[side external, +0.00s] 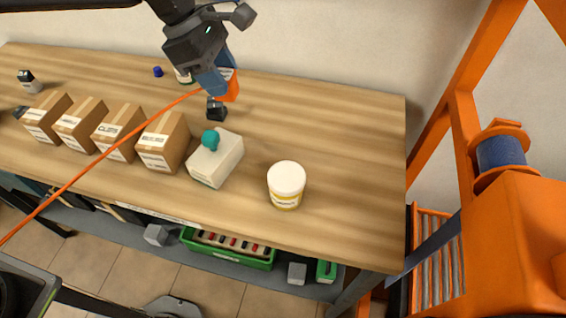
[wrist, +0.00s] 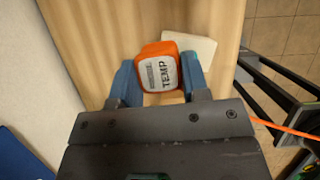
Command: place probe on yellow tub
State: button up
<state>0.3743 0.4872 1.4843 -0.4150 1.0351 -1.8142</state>
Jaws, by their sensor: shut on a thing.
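The probe, an orange block with a white TEMP label, is between the blue fingers of my gripper (wrist: 158,80) in the wrist view (wrist: 160,66). In the side view the orange probe (side external: 231,90) shows at my gripper (side external: 218,82), over the back of the bench; its exact height is hard to tell. My gripper is shut on it. The yellow tub (side external: 286,186), a white-lidded round tub with a yellow-marked label, stands upright at the front right of the bench, apart from my gripper. I cannot make it out in the wrist view.
A white box with a teal knob (side external: 222,164) stands left of the tub. Several cardboard boxes (side external: 165,145) line the front left. A small black object (side external: 216,110) is below my gripper. Another tub (side external: 184,77) is partly hidden behind it. The bench's right side (side external: 355,150) is clear.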

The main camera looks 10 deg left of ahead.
jog(key=s+d+r, duration=0.2)
jog(key=s, duration=0.3)
send_near(293, 177)
jog(key=shift+w+d+f+m, duration=0.1)
jog(key=shift+d+m, duration=0.05)
jog(key=shift+d, duration=0.35)
jog(key=shift+w+d+f+m, duration=0.1)
jog(key=shift+d+f+m, duration=0.05)
jog(key=shift+d, duration=0.35)
jog(key=shift+f, duration=2.05)
jog(key=shift+f, duration=0.15)
jog(key=o, duration=0.9)
jog(key=v, duration=1.2)
jog(key=shift+w+d, duration=0.1)
jog(key=shift+w, duration=0.05)
